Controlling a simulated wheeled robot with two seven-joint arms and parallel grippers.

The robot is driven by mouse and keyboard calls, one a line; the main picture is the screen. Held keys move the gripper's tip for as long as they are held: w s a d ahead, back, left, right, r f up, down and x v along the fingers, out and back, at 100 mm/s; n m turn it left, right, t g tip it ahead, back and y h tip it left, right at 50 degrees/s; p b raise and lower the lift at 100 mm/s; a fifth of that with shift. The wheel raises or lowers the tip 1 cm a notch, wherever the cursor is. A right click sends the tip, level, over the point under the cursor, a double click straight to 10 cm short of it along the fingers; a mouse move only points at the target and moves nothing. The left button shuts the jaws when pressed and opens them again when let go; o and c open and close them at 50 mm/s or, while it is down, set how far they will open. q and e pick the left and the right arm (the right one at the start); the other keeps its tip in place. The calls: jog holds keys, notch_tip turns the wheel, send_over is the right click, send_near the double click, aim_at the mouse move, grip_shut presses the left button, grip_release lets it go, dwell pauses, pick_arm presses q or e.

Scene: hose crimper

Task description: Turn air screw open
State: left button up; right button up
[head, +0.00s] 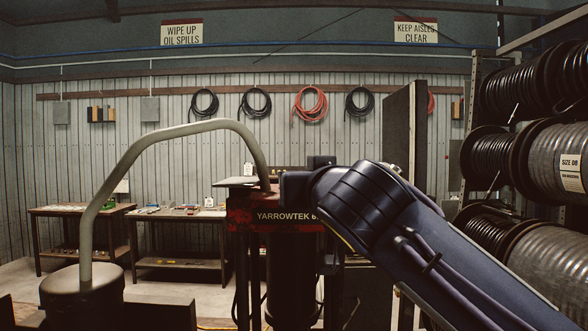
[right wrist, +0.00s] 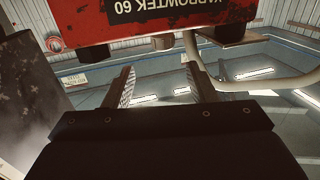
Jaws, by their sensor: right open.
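A red crimping machine head lettered YARROWTEK (head: 275,217) stands in the middle of the head view on a dark body. In the right wrist view the red machine head (right wrist: 145,18) appears upside down, close above my fingers. My right gripper (right wrist: 160,70) is open and empty, its two fingers apart just under the machine's edge, with only background between them. In the head view my right arm comes in from the right and hides that gripper and part of the machine. My left gripper is not in view.
A bent grey tube (head: 104,188) arches from a dark drum-like base (head: 82,290) to the machine top. A tall dark panel (head: 405,130) stands behind my right arm. Hose reels (head: 520,155) fill the right side. Workbenches (head: 178,213) stand at the back left.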

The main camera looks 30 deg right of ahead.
jog(key=p+x, duration=0.3)
jog(key=x, duration=0.4)
jog(key=shift+w+a, duration=0.1)
jog(key=shift+a, duration=0.05)
jog(key=shift+w, duration=0.3)
jog(key=shift+f, duration=0.1)
jog(key=c, duration=1)
jog(key=h+b, duration=0.1)
jog(key=m+g+h+b, duration=0.1)
jog(key=b, duration=0.1)
jog(key=m+h+b, duration=0.1)
jog(key=shift+w+a+f+h+b, duration=0.15)
jog(key=shift+a+f+h+b, duration=0.15)
jog(key=shift+b, duration=0.05)
jog(key=shift+a+r+m+g+h, duration=0.1)
jog(key=shift+m+g+h, duration=0.4)
jog(key=shift+m+g, duration=0.1)
jog(key=shift+r+m+g+h, duration=0.25)
jog(key=shift+m+g+h, duration=0.4)
jog(key=shift+h, duration=0.25)
